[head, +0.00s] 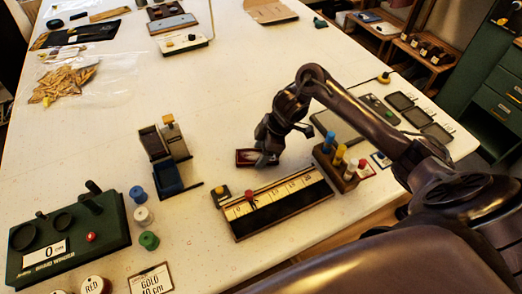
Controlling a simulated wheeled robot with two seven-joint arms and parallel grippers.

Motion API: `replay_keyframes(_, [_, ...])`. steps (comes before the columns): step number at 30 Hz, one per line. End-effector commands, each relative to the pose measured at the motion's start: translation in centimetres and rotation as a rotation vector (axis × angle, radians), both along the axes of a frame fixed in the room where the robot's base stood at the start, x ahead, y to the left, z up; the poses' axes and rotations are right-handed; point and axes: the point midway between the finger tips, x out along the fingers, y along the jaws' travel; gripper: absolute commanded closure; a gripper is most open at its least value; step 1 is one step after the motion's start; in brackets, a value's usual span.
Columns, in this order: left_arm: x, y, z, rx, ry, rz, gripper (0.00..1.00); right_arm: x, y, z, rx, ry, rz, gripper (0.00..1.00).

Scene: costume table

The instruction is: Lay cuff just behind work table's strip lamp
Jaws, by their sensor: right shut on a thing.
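My right gripper (266,158) is low over the middle of the table. It is shut on a small dark red, open-topped piece (246,157), which looks like the cuff. The piece juts out to the left of the fingers, at or just above the white tabletop; I cannot tell if it touches. My left gripper is not in view.
A numbered measuring board (278,206) lies just in front of my right gripper. A wooden block with coloured pegs (335,168) stands to its right. A blue-and-black holder (167,160) stands left. The white work table (215,100) is clear beyond the gripper.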

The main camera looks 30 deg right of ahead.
Motion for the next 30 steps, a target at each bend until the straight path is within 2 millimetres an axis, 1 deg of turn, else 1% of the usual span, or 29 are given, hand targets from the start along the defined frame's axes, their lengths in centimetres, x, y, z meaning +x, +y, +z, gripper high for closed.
replay_keyframes(1, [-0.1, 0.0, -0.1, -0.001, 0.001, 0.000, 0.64, 0.0, 0.0, -0.2, 0.000, 0.000, 0.000, 0.72])
replay_keyframes(2, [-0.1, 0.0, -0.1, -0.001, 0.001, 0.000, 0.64, 0.0, 0.0, -0.2, 0.000, 0.001, 0.000, 0.42])
replay_keyframes(6, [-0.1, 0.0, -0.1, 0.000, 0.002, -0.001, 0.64, 0.0, 0.0, -0.2, 0.000, 0.001, 0.000, 0.24])
replay_keyframes(14, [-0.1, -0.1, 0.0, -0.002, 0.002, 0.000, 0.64, 0.0, 0.0, -0.1, 0.000, 0.000, 0.000, 0.24])
replay_keyframes(17, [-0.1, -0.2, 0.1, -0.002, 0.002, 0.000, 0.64, 0.0, -0.1, 0.5, -0.001, -0.002, -0.001, 0.24])
replay_keyframes(20, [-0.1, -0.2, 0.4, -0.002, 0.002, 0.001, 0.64, -0.1, -0.7, 1.7, -0.005, -0.005, 0.000, 0.24])
replay_keyframes(22, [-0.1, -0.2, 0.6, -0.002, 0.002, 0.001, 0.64, -0.4, -1.2, 2.9, -0.007, -0.004, 0.000, 0.24])
replay_keyframes(30, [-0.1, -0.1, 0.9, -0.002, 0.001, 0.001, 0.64, -1.3, -3.1, 8.2, -0.006, -0.005, 0.000, 0.24])
